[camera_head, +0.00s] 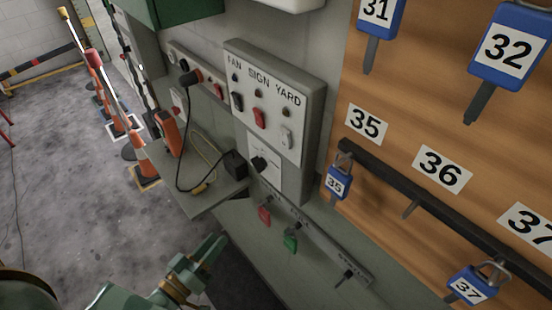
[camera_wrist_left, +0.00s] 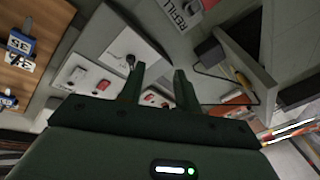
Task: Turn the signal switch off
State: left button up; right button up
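The grey switch box (camera_head: 312,130) hangs on the wall in the head view, its white face lettered FAN, SIGN and YARD. Below SIGN is a red switch (camera_head: 260,117); a dark switch (camera_head: 237,101) is under FAN and a pale one (camera_head: 286,138) under YARD. My left gripper (camera_head: 212,251) is low in front of the wall, below the box and apart from it. In the left wrist view its two fingers (camera_wrist_left: 160,88) stand apart with no object held; white panels with red parts show behind them. My right gripper is not in view.
A grey shelf (camera_head: 215,198) with a black cable juts out left of the box. A key board (camera_head: 400,135) with numbered blue padlocks is at right. Red and green tags (camera_head: 290,243) hang on a rail below. Cones and barrier poles (camera_head: 143,160) stand at left.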

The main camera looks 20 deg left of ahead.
pick_arm(q)
notch_tip(320, 180, up, 6)
jog(key=w+d+n+t, duration=0.1)
jog(key=d+n+t, duration=0.1)
jog(key=n+t, duration=0.1)
jog(key=p, duration=0.1)
send_near(255, 169)
jog(key=p+x, duration=0.2)
jog(key=x, duration=0.6)
jog(key=shift+w, duration=0.3)
jog(key=shift+w+d+r, duration=0.1)
jog(key=shift+w+d, duration=0.05)
jog(key=shift+w, duration=0.2)
jog(key=shift+c, duration=1)
jog(key=c, duration=0.5)
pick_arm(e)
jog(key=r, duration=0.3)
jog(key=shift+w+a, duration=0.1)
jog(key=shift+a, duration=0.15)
